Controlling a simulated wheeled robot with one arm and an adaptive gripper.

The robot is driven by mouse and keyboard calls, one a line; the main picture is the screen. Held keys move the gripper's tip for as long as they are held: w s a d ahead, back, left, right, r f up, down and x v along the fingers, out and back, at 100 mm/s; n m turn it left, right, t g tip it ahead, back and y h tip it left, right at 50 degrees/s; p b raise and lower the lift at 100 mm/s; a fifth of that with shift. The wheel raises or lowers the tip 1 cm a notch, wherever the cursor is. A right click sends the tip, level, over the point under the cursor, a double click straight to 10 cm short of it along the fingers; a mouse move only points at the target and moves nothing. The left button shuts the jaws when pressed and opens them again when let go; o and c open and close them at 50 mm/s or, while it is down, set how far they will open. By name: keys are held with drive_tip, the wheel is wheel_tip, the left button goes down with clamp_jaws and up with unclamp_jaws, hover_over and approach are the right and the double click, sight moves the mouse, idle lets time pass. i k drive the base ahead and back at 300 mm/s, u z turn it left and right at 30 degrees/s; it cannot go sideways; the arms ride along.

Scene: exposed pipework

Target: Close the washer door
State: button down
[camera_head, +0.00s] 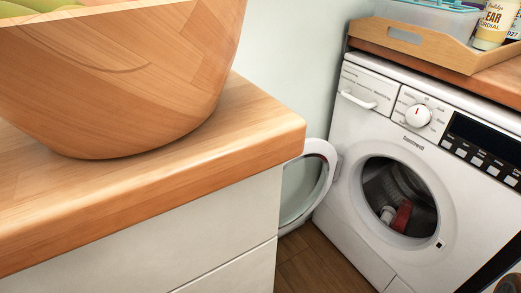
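A white washer (350,140) stands on the wooden floor at the right. Its round door (325,163) is open and swung out to the left, hinged at the left side of the drum opening. The counter corner hides part of the door's left side. The drum opening (398,197) is uncovered, and a red item (402,215) and a whitish item (388,214) show inside. My gripper is not clearly visible in this view. A dark part at the lower right edge cannot be made out well.
A wooden counter (190,165) with white drawers fills the left and stands close to the open door. A large wooden bowl (130,75) sits on it. A wooden tray (420,42) with a container and bottles rests on the worktop above the washer. Some floor (325,262) is free.

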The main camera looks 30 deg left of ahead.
sight(314, 147)
drive_tip(key=u, duration=1.55)
